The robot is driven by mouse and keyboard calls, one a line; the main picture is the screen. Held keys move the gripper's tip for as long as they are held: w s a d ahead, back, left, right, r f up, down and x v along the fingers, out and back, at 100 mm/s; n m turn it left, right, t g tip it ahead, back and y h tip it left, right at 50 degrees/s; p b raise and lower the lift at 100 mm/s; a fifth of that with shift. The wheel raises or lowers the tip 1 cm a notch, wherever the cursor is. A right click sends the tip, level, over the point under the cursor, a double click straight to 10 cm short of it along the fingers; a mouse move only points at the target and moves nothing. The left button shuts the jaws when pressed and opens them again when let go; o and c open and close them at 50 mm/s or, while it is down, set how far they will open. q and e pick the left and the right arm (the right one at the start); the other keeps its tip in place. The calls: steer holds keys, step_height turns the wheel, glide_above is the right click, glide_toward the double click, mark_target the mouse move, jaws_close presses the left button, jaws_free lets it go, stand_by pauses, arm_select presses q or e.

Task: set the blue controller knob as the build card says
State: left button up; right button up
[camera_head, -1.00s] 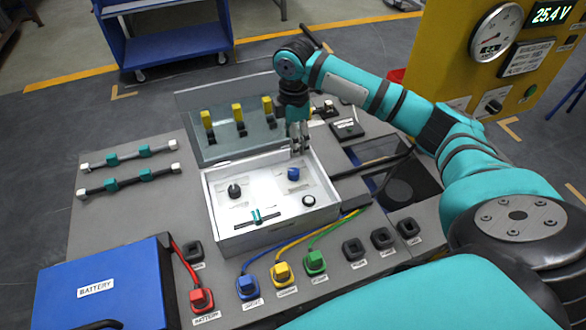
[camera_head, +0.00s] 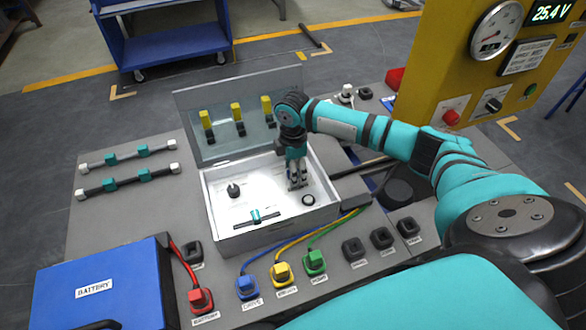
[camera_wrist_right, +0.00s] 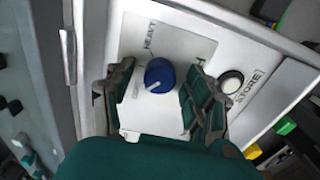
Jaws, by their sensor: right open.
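The blue controller knob (camera_wrist_right: 158,75) sits on a white plate inside the open controller box (camera_head: 215,212). In the right wrist view its white pointer mark points to the lower left, towards a small label I cannot read. A label reading HEAVY stands above it. My right gripper (camera_wrist_right: 160,88) is open, with one finger on each side of the knob; I cannot tell whether they touch it. In the head view the right gripper (camera_head: 297,184) points down into the box and hides the knob. My left gripper is not in view. I cannot make out a build card.
A round button (camera_wrist_right: 231,84) labelled STORE lies right of the knob. A black knob (camera_head: 233,190) and a small teal-and-black part (camera_head: 262,216) are in the box. The raised lid (camera_head: 228,130) stands behind. Coloured plugs (camera_head: 281,272) line the front.

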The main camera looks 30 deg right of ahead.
jaws_close()
steer(key=shift+r+m+p, duration=0.2)
steer(key=shift+m+p, duration=0.3)
steer(key=shift+p, duration=0.4)
steer(key=m+p, duration=0.7)
steer(key=p, duration=0.2)
steer(key=shift+m, duration=0.3)
steer(key=m+p, duration=0.2)
steer(key=shift+m+p, duration=0.3)
steer(key=shift+p, duration=0.05)
steer(key=m+p, duration=0.2)
steer(key=m, duration=0.1)
steer(key=shift+m, duration=0.3)
steer(key=m+p, duration=0.2)
steer(key=m, duration=0.1)
steer(key=shift+f+m+p, duration=0.15)
steer(key=shift+m+p, duration=0.45)
steer(key=shift+m, duration=0.5)
